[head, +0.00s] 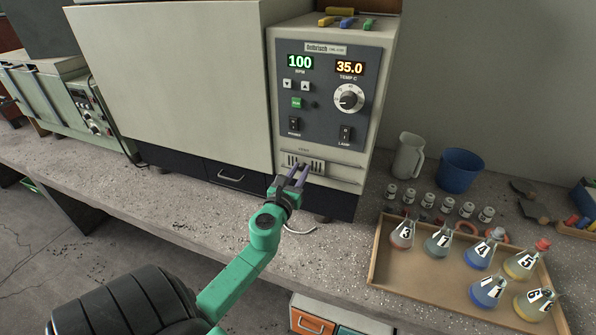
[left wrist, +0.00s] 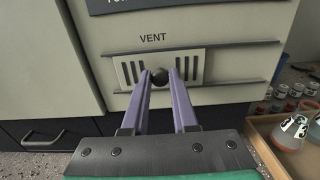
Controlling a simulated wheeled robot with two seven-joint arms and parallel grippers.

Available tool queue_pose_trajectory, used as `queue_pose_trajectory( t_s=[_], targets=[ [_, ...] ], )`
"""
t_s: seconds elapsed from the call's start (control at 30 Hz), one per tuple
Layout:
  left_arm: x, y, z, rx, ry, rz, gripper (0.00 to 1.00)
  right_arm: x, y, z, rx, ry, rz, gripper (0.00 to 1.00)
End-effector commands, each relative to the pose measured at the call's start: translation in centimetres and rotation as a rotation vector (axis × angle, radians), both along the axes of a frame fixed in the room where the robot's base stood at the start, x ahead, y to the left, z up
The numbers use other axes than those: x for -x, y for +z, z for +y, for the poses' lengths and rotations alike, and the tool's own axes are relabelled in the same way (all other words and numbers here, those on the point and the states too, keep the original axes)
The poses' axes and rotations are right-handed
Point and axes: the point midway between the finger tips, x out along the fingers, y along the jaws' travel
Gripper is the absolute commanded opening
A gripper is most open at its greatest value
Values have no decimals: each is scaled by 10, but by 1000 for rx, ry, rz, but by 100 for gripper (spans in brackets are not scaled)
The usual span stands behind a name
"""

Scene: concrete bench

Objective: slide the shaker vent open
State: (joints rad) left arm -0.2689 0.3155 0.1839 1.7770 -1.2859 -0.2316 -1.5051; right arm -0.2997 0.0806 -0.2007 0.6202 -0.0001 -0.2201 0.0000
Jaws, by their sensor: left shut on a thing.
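The shaker (head: 325,90) is a large cream cabinet with a dark control panel showing 100 and 35.0. Its vent (head: 318,165) is a slotted plate low on the front, under the panel. In the left wrist view the vent plate (left wrist: 191,67) sits below the word VENT, with dark slots on both sides of a round black knob (left wrist: 159,76). My left gripper (head: 298,176) is at the vent, its purple fingers (left wrist: 166,84) shut on the knob, one on each side. In the head view the fingers hide the knob. My right gripper is not in view.
A wooden tray (head: 375,264) with several numbered flasks stands on the bench to the right. Small vials (head: 427,200), a white jug (head: 409,156) and a blue cup (head: 459,171) are behind it. A drawer handle (head: 231,177) is left of my gripper.

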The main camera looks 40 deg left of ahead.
Motion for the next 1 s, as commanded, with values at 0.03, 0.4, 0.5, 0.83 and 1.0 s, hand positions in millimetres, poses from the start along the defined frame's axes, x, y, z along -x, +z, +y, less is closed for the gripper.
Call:
queue_pose_trajectory(
  t_s=[0.03, 0.4, 0.5, 0.83, 1.0],
  targets=[
    [-3, -1, -8, 4, -4, 3, 0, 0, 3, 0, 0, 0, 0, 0],
    [-28, -1, -80, 4, -3, 4, 0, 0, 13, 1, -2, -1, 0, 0],
    [-29, -2, -86, 2, -5, 3, 0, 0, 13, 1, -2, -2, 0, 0],
    [-29, -2, -86, 2, -7, 3, 57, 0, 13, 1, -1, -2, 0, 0],
    [-29, -1, -85, 2, -5, 2, 57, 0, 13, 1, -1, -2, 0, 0]
  ],
)
